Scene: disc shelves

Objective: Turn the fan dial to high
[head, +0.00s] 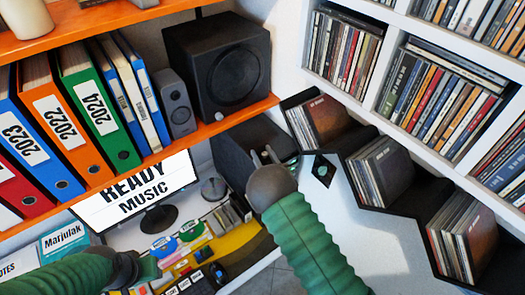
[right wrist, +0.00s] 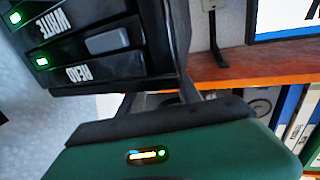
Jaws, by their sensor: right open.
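My right gripper (head: 264,156) is open and empty, in front of a black box unit (head: 238,146) and to the right of the round object. In the right wrist view its two fingers (right wrist: 157,100) are apart, close to a black unit (right wrist: 110,45) with green lights and labels. My left gripper (head: 147,269) is low at the left, over the desk; its fingers are unclear.
The monitor (head: 140,195) reads "READY MUSIC". Colored binders (head: 95,110) and black speakers (head: 220,65) fill the orange shelf above. Disc racks (head: 375,165) step down at the right. The desk front holds a yellow panel (head: 235,243) and small items.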

